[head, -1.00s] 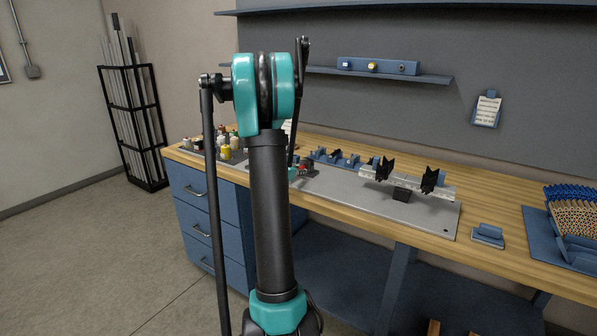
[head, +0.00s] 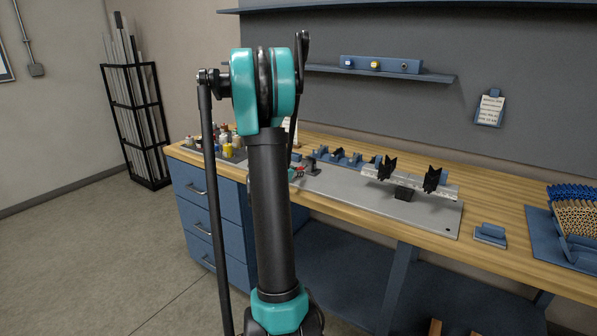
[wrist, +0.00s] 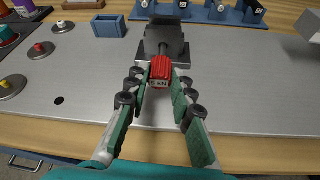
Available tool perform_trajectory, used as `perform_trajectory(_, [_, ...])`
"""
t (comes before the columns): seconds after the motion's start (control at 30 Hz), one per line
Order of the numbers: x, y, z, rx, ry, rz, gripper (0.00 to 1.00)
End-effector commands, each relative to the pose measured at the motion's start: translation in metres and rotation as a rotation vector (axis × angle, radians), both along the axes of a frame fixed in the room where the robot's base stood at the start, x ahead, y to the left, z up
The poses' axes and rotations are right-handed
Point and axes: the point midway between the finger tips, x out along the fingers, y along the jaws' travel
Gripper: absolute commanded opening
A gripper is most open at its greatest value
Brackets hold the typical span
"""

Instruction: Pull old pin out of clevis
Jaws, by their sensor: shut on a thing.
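My gripper (wrist: 161,88) is shut on this red head, one green finger on each side. The dark grey clevis (wrist: 165,38) stands on the metal plate just beyond the head. A short dark shaft shows between head and clevis; I cannot tell how much of it is inside the clevis. In the head view, the clevis (head: 310,162) and the red head (head: 299,169) are small, and my arm hides part of that area.
Discs with coloured knobs (wrist: 38,49) lie left of the clevis, with a blue block (wrist: 110,26) behind. Blue holders (wrist: 236,12) line the back. A rail with black V-blocks (head: 407,185) stands to the right. The plate (wrist: 255,92) right of the gripper is clear.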

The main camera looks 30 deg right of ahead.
Motion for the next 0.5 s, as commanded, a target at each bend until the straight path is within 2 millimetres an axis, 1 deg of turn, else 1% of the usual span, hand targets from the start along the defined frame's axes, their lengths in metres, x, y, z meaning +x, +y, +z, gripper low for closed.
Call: perform_trajectory(0.5, [-0.012,0.031,0.0,0.001,0.0,0.002,0.0])
